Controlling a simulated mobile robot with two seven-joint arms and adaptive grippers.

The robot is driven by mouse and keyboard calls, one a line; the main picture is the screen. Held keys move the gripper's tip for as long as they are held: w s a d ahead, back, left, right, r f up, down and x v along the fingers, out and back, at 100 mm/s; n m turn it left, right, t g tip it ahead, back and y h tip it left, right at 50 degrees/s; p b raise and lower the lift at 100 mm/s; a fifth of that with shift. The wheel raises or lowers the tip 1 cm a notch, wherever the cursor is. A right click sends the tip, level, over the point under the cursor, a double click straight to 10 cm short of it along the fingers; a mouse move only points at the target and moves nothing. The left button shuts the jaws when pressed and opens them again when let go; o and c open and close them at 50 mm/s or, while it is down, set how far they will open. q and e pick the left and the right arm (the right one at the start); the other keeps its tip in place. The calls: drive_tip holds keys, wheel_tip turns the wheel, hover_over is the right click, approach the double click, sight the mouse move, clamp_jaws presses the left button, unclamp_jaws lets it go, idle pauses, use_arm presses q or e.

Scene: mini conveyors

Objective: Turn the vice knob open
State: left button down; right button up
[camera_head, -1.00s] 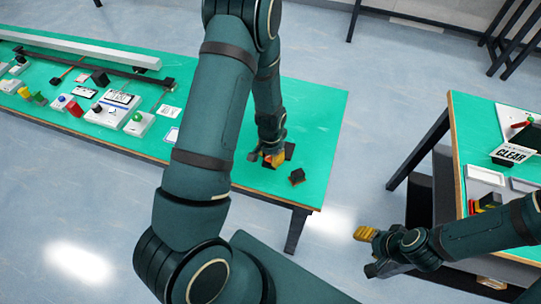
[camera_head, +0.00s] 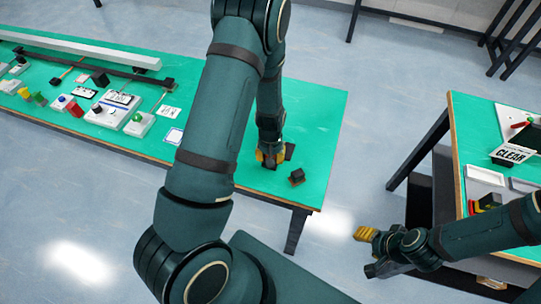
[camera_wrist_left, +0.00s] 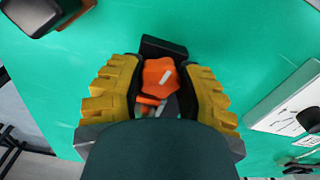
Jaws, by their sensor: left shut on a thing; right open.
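The orange vice knob (camera_wrist_left: 159,76), with a white mark on it, sits between the yellow fingers of my left gripper (camera_wrist_left: 160,88) in the left wrist view. The gripper is shut on it. The black vice body (camera_wrist_left: 163,47) shows just beyond the knob. In the head view my left gripper (camera_head: 270,158) points down onto the green table near its right end. The vice (camera_head: 289,150) shows only as a dark edge beside the fingers, and the knob is hidden there. My right gripper (camera_head: 369,250) is open and empty beside the right-hand table.
A small black block on a brown base (camera_head: 297,177) stands close to the vice, near the edge of the green table (camera_head: 318,125). Several buttons and switches line the table at left. A second table (camera_head: 478,125) stands at right, with floor between.

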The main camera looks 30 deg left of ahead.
use_arm(q)
drive_tip(key=n+p, duration=0.1)
drive_tip(key=n, duration=0.4)
drive_tip(key=shift+n, duration=0.3)
drive_tip(key=n+p, duration=0.1)
drive_tip(key=n, duration=0.3)
drive_tip(key=shift+n, duration=0.7)
drive_tip(key=c, duration=0.5)
unclamp_jaws()
drive_tip(key=shift+c, duration=0.2)
